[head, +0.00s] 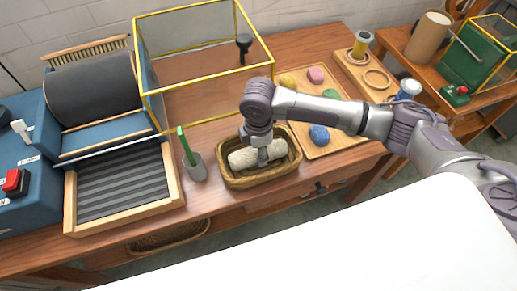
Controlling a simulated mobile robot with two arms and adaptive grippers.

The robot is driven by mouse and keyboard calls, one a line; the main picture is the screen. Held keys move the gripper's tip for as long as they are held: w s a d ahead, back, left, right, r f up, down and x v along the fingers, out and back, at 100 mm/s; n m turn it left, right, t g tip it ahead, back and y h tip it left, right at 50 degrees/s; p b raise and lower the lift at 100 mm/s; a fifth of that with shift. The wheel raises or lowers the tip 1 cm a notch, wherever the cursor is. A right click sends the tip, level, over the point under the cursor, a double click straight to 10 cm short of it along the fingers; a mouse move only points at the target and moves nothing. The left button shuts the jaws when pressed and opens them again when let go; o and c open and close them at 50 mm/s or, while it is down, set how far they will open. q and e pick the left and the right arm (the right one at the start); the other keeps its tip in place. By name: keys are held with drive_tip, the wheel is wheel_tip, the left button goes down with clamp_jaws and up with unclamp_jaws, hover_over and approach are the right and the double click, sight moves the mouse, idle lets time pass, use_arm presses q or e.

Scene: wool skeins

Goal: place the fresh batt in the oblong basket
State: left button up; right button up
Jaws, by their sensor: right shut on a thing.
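The batt (243,159) is a pale, cream-grey roll of wool. It lies inside the oblong basket (236,184), a brown woven basket on the wooden table. My right gripper (262,161) points down into the basket, shut on the batt near its right half. The arm comes in from the right and hides part of the basket's back rim. Whether the batt rests on the basket floor is hard to tell. My left gripper is not in view.
A blue drum carder (95,95) with a ribbed tray stands left. A yellow-edged clear guard (205,60) stands behind the basket. A grey cup with a green handle (195,168) is close on its left. A wooden board with coloured wool balls (320,135) lies right.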

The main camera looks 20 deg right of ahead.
drive_tip(key=o, duration=0.9)
drive_tip(key=shift+f, duration=0.1)
wheel_tip(320, 180, up, 12)
drive_tip(key=shift+r, duration=0.2)
